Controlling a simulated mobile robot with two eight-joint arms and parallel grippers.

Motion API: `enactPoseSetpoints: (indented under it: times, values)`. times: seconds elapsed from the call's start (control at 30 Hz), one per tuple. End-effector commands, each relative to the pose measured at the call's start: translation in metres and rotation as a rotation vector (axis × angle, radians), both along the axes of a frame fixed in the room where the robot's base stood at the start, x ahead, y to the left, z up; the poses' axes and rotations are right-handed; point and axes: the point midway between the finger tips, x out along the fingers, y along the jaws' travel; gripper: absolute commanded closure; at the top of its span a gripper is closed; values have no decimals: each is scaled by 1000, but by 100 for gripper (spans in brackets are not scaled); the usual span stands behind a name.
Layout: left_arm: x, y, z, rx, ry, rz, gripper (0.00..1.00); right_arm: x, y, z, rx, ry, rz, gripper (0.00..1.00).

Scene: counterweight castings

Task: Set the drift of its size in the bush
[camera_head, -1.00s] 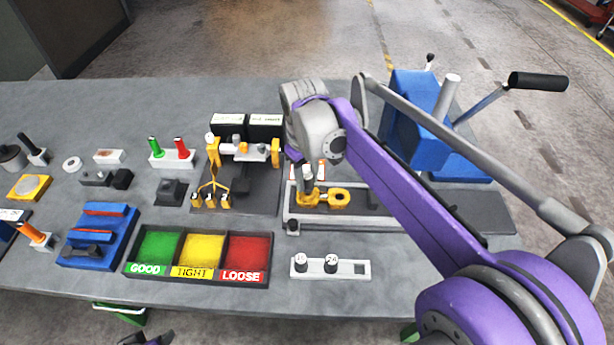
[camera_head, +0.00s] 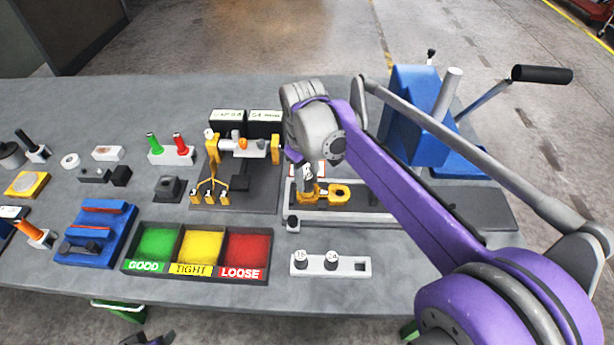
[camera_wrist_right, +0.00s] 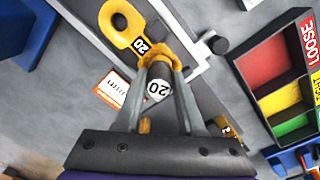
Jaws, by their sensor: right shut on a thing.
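My right gripper (camera_head: 308,180) is shut on the drift (camera_wrist_right: 159,88), a grey pin with a white end label reading 20. The yellow casting (camera_head: 340,192) lies in the grey fixture (camera_head: 292,212); its label also reads 20 in the right wrist view (camera_wrist_right: 122,20). The drift stands upright at the casting's bush end (camera_wrist_right: 180,55). How deep it sits in the bush is hidden by the fingers. A dark part (camera_head: 148,339) at the head view's bottom edge may be my left gripper; its jaws are unclear.
A sorting tray (camera_head: 196,277) has green, yellow and red bins. A blue lever press (camera_head: 412,110) stands behind my right arm. A yellow-armed stand (camera_head: 240,200) is left of the fixture.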

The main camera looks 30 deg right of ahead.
Motion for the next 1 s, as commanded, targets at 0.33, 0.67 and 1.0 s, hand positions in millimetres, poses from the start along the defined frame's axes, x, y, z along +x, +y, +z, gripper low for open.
enactPoseSetpoints:
  times: [0.33,0.67,1.0]
  values:
    - [0,0,-2,0,1,0,50,0,0,-2,0,0,0,33]
    - [-1,0,-2,0,1,0,50,0,0,-2,0,0,0,27]
    - [1,0,4,0,-2,0,50,0,2,49,0,-1,0,27]
